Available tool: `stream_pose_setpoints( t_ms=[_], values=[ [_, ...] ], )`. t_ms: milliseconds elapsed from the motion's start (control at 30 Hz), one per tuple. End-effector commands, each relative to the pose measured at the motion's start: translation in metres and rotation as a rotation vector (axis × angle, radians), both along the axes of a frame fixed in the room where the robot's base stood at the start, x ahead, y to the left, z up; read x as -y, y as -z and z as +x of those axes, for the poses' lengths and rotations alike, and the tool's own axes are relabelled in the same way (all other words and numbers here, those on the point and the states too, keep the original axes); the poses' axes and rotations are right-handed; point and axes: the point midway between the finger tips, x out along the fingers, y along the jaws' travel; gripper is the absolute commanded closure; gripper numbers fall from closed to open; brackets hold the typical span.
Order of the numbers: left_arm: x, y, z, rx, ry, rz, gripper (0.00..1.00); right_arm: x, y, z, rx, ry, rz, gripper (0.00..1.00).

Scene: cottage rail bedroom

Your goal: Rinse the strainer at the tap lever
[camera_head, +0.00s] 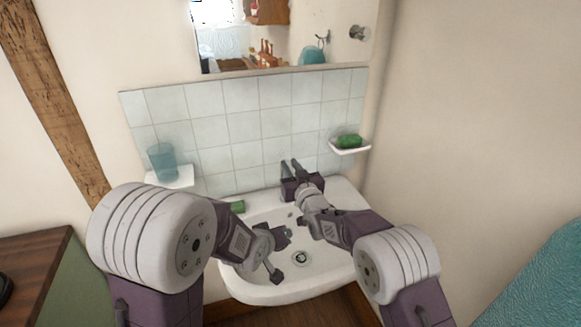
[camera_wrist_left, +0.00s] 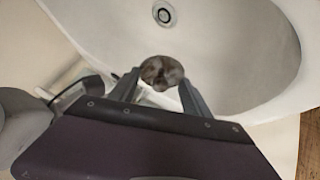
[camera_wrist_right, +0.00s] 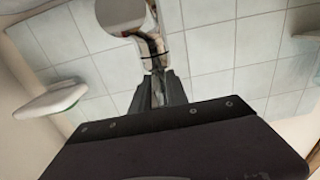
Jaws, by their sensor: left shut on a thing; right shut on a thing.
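The chrome tap shows in the right wrist view, with a broad round end (camera_wrist_right: 122,14) and a thin lever (camera_wrist_right: 153,50) at the fingertips. My right gripper (camera_wrist_right: 158,82) is shut on the lever; in the head view it (camera_head: 293,170) is at the back of the sink and hides most of the tap. My left gripper (camera_wrist_left: 158,84) is shut on the strainer (camera_wrist_left: 162,72), a small round, grey-brown mesh piece, held over the basin. I cannot make out running water.
The white sink (camera_head: 262,291) has a round drain (camera_head: 301,259). A small green block (camera_head: 237,206) lies on its left rim. A teal cup (camera_head: 163,161) stands on a left shelf. Green soap (camera_head: 348,140) sits in a right wall dish (camera_head: 350,149). A mirror hangs above the tiles.

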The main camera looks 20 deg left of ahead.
Motion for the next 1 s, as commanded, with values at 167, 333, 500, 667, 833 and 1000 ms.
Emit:
stream_pose_setpoints(
  t_ms=[167,333,500,667,833,1000],
  values=[
    [0.0,-0.017,0.0,0.0,0.0,0.0,0.95,-0.001,-0.007,0.002,-0.054,0.0,-0.038,1.0],
    [0.0,-0.014,0.0,0.0,0.0,0.0,0.95,-0.001,-0.003,0.002,-0.06,0.0,-0.042,1.0],
    [0.0,-0.014,0.0,0.0,0.0,0.0,0.95,-0.001,-0.003,0.002,-0.06,0.0,-0.04,0.58],
    [0.0,-0.014,0.0,0.0,0.0,0.0,0.95,-0.001,-0.003,0.002,-0.06,0.0,-0.04,0.58],
    [0.0,-0.014,0.0,0.0,0.0,0.0,0.95,-0.001,-0.003,0.001,-0.06,0.0,-0.04,0.58],
    [0.0,-0.012,0.0,0.0,0.0,0.0,0.95,0.006,-0.004,-0.009,-0.06,0.0,-0.041,0.58]
  ],
)
